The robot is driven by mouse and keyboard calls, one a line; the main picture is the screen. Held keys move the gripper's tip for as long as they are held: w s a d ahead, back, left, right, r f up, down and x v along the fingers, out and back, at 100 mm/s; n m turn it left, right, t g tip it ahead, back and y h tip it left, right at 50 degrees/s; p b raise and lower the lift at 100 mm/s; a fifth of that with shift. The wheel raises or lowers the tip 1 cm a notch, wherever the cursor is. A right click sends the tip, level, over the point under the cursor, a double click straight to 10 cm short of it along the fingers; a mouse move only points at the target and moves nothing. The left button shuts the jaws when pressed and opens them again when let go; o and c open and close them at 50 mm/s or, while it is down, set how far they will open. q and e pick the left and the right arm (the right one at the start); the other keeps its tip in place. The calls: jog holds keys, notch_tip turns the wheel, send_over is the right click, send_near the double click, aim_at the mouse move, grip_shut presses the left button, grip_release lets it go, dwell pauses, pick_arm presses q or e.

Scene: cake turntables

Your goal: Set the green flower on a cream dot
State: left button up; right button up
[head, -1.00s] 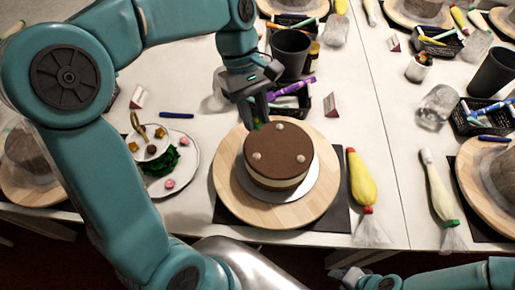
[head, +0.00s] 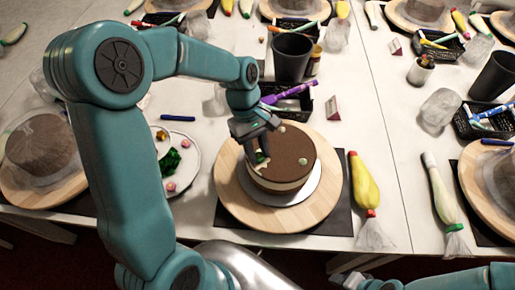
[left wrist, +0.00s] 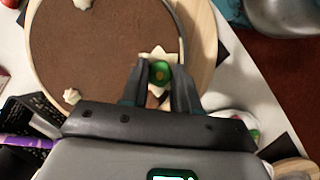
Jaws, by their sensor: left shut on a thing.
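The green flower (left wrist: 160,74) is between the fingers of my left gripper (left wrist: 159,86) in the left wrist view. My left gripper (head: 260,158) is shut on it at the left part of the brown cake top (head: 287,147). A cream dot (left wrist: 158,54) shows directly under the flower, its points sticking out around it; I cannot tell whether they touch. Another cream dot (head: 302,161) sits at the right of the cake top, and one more (left wrist: 72,96) shows in the left wrist view. My right gripper (head: 347,278) is partly visible at the bottom edge; its fingers are unclear.
The cake stands on a white board on a wooden turntable (head: 232,197). A plate (head: 190,150) with green and pink decorations is to the left, partly behind my arm. A yellow piping bag (head: 362,182) lies to the right. A black cup (head: 291,58) and basket stand behind.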

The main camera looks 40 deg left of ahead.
pick_arm(q)
jog(key=shift+f, duration=0.15)
jog(key=o, duration=1)
jog(key=v, duration=1.2)
jog(key=shift+w, duration=0.15)
